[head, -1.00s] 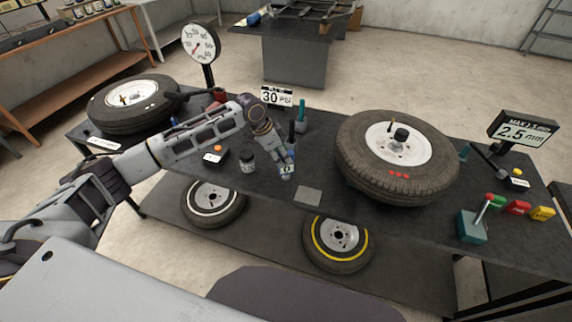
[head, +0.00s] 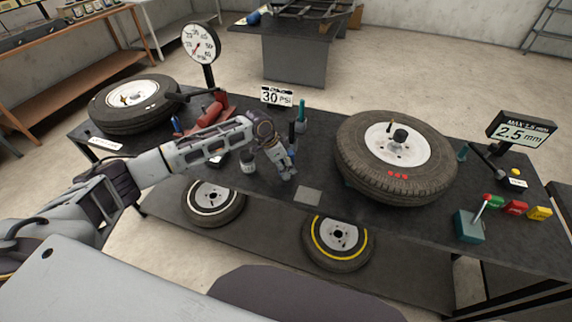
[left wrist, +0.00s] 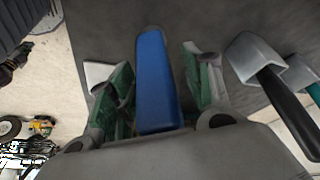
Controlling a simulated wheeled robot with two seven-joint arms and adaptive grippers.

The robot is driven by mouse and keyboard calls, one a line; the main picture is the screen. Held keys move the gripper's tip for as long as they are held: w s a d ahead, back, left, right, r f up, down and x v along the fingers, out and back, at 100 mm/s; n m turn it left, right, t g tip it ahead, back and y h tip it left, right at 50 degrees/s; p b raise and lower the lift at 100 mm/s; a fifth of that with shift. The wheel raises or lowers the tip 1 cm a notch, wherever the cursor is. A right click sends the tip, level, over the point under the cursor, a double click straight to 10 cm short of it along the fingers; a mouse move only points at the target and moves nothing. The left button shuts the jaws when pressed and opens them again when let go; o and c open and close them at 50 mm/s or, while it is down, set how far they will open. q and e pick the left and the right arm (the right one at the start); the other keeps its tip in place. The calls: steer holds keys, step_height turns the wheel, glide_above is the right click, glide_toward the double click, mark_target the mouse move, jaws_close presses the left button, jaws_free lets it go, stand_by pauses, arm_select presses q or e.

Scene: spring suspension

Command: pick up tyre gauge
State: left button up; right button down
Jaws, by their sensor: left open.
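A slim blue bar (left wrist: 156,85), which I take to be the tyre gauge, lies on the dark bench top in the left wrist view. My left gripper (left wrist: 160,88) is open, with one finger on each side of the bar; I cannot tell whether either finger touches it. In the head view my left gripper (head: 285,174) is low over the bench, left of the grey square plate (head: 308,196), and mostly hides the blue bar. My right gripper is not in view.
A small jar (head: 247,163) stands left of the gripper. A large tyre (head: 350,165) lies to the right. The 30 PSI sign (head: 276,96) stands behind.

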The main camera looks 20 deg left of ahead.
mark_target(291, 152)
arm_select(q)
steer(key=shift+c, duration=0.4)
jaws_close()
steer(key=shift+r+b, duration=0.65)
steer(key=shift+r, duration=4.35)
